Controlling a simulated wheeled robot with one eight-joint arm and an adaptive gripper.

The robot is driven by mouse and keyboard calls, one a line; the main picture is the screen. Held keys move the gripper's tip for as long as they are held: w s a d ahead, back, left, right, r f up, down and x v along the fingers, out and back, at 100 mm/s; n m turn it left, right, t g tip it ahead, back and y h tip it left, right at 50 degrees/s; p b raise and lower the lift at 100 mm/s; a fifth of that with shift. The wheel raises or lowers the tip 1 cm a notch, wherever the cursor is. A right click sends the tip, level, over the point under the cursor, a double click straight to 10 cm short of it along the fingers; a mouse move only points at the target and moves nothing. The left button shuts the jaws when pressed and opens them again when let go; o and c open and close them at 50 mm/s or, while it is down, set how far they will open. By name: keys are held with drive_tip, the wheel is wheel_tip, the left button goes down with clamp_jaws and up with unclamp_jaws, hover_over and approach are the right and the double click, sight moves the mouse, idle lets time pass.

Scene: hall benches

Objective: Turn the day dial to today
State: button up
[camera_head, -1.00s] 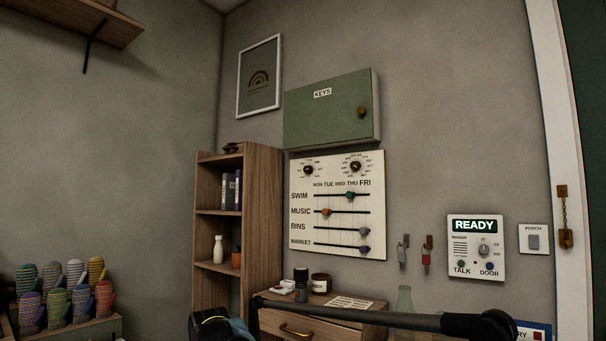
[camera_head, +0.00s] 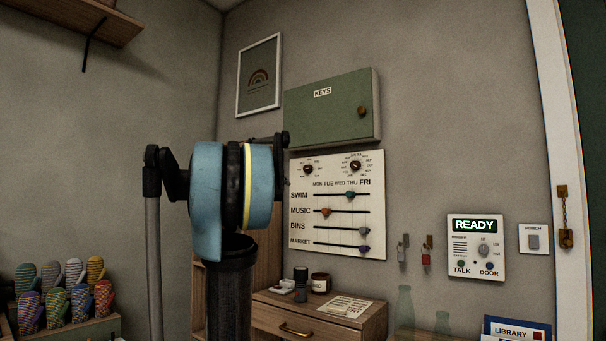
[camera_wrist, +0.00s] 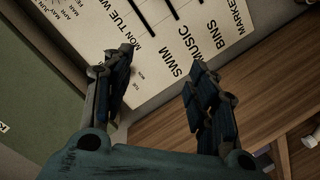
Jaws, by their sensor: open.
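A white planner board (camera_head: 336,248) hangs on the wall with two small dark dials. The left dial (camera_head: 308,169) and the right dial (camera_head: 355,166) sit above a row of day names, MON to FRI. The tiny labels around the dials are too small to read in the head view. In the wrist view the board (camera_wrist: 168,64) appears turned, with my gripper (camera_wrist: 158,62) open and empty in front of it. One finger covers part of the dial area, and the left dial is hidden there. I see no contact with a dial.
A green KEYS cabinet (camera_head: 328,112) juts out above the board. A wooden shelf (camera_head: 268,200) stands left of it, partly behind my arm. A drawer unit (camera_head: 330,313) with jars is below. An intercom (camera_head: 476,248) and hanging keys (camera_head: 426,252) are to the right.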

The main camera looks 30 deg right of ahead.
drive_tip(key=w+d+r+t+h, duration=0.15)
drive_tip(key=w+d+r, duration=0.25)
drive_tip(key=r, duration=0.5)
approach(306, 169)
drive_tip(key=x, duration=0.9)
drive_tip(key=shift+w+d, duration=0.1)
drive_tip(key=shift+w, duration=0.1)
drive_tip(key=c, duration=1.1)
drive_tip(key=shift+d, duration=0.15)
drive_tip(key=shift+n, duration=0.3)
